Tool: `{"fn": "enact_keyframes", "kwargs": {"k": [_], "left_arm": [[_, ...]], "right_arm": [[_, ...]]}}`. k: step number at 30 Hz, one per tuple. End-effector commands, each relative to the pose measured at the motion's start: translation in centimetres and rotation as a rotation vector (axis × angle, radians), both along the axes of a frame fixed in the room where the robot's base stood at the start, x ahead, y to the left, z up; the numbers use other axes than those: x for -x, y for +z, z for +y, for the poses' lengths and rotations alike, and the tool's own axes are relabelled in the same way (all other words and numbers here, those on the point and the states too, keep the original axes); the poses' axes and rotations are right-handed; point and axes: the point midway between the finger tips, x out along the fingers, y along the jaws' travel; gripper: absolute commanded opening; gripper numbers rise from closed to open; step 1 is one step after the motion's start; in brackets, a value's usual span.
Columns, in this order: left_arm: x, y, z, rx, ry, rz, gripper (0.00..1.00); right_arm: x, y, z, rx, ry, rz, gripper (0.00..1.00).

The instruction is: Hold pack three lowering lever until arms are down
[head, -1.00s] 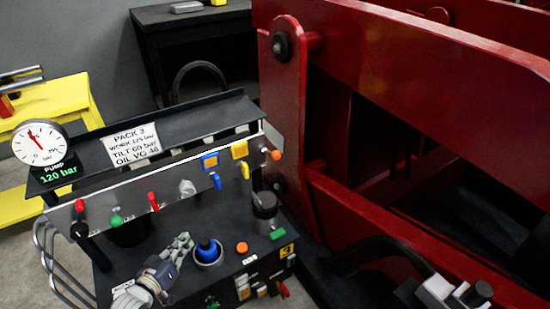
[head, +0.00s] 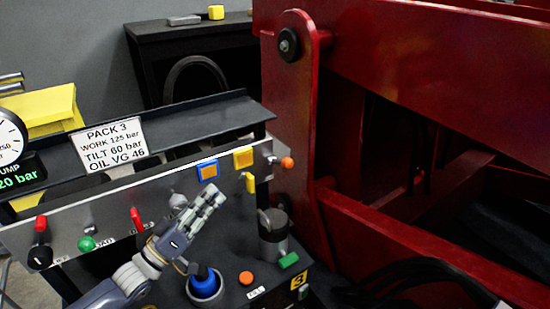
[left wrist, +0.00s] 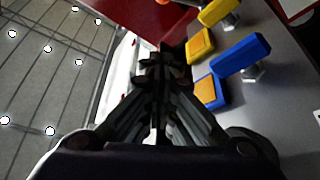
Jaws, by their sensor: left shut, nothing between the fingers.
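The pack 3 console (head: 110,215) carries a row of levers along its front. A red lever (head: 137,219), another red lever (head: 40,230) and a yellow lever (head: 250,183) show in the head view. The blue lever (left wrist: 240,55) shows in the left wrist view, beside the yellow lever (left wrist: 219,11); my fingers hide it in the head view. I cannot read which lever is marked for lowering. My left gripper (head: 214,191) is shut and empty, in front of the panel; in the left wrist view its fingertips (left wrist: 161,53) are left of the blue lever, apart from it. Red arms (head: 430,70) slope at right.
A blue knob (head: 204,283), an orange button (head: 246,278) and a grey cylinder (head: 273,240) are on the lower deck. The pack 3 sign (head: 109,143) and pressure gauge (head: 10,140) stand above the panel. A black bench (head: 200,40) is behind.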

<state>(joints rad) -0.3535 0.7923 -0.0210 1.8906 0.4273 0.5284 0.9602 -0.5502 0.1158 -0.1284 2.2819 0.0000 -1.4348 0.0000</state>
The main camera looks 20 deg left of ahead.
Motion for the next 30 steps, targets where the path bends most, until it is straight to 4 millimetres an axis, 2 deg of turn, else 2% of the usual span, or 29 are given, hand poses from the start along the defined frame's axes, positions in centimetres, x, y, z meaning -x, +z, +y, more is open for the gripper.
{"fn": "enact_keyframes", "kwargs": {"k": [8, 13, 30], "left_arm": [[-0.1, 0.1, 0.0, 0.000, 0.001, -0.001, 0.00], [-1.1, 0.5, -0.4, -0.001, 0.002, -0.004, 0.00], [-9.2, 3.9, -3.9, 0.000, 0.001, -0.005, 0.00]], "right_arm": [[0.0, 0.0, 0.0, 0.000, 0.000, 0.000, 0.40], [0.1, 0.3, 0.0, 0.000, 0.000, -0.001, 0.40], [0.6, 3.1, -0.1, -0.002, -0.003, -0.019, 0.40]]}}
